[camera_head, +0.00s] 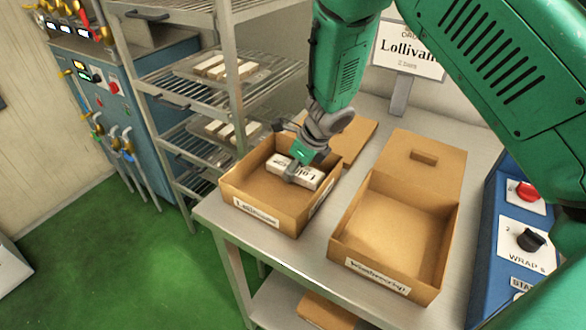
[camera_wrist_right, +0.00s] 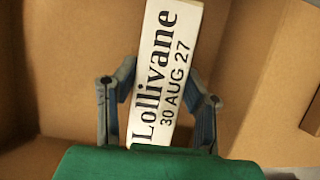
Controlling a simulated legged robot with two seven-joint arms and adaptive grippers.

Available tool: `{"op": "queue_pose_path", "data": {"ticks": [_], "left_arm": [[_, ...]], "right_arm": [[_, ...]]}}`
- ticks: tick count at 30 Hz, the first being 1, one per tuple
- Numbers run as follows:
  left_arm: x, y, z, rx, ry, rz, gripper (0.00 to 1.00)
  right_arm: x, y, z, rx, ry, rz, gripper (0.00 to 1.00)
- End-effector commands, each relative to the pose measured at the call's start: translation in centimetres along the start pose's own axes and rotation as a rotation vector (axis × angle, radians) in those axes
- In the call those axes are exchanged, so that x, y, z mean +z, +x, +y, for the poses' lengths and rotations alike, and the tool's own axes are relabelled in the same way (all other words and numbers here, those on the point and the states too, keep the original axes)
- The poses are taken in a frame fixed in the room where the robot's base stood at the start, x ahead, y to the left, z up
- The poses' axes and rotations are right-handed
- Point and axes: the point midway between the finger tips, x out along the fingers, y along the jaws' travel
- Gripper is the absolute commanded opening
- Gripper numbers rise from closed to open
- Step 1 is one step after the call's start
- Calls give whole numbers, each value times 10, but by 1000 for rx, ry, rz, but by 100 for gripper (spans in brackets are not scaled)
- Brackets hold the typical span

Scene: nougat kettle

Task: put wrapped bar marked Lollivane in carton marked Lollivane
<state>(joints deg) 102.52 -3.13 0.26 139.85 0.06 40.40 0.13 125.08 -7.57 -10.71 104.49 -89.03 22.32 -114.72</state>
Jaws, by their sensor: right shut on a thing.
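The wrapped bar marked Lollivane (camera_head: 291,169) is white with black print, and in the right wrist view (camera_wrist_right: 169,68) it reads "Lollivane 30 AUG 27". My right gripper (camera_head: 292,172) is shut on the bar, with one finger on each side of it in the right wrist view (camera_wrist_right: 159,112). The bar is inside or just over the open carton marked Lollivane (camera_head: 246,212), near its back side; whether it touches the carton floor I cannot tell. My left gripper is not in view.
A second open carton (camera_head: 396,262) with a different label stands to the right. A sign (camera_head: 408,50) reads Lollivane. A wire rack (camera_head: 222,85) with trays of bars stands left of the steel table (camera_head: 312,247). A blue control box (camera_head: 510,240) is at the right.

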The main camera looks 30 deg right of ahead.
Motion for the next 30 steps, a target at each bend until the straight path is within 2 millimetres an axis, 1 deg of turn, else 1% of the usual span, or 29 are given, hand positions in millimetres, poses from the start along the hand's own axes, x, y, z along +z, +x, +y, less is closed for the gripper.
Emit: {"op": "queue_pose_path", "data": {"ticks": [5,6,8,15,16,17,30], "left_arm": [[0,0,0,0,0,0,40],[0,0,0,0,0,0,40],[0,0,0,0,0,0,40],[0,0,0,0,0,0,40],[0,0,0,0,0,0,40],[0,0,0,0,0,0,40],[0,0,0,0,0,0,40]], "right_arm": [[0,0,-1,0,1,-1,4],[0,0,-1,0,1,-1,41],[0,0,-1,0,1,-1,62],[0,0,0,0,0,0,62],[0,0,0,0,0,1,73],[0,0,0,0,0,1,79],[0,0,0,0,0,0,79]]}}
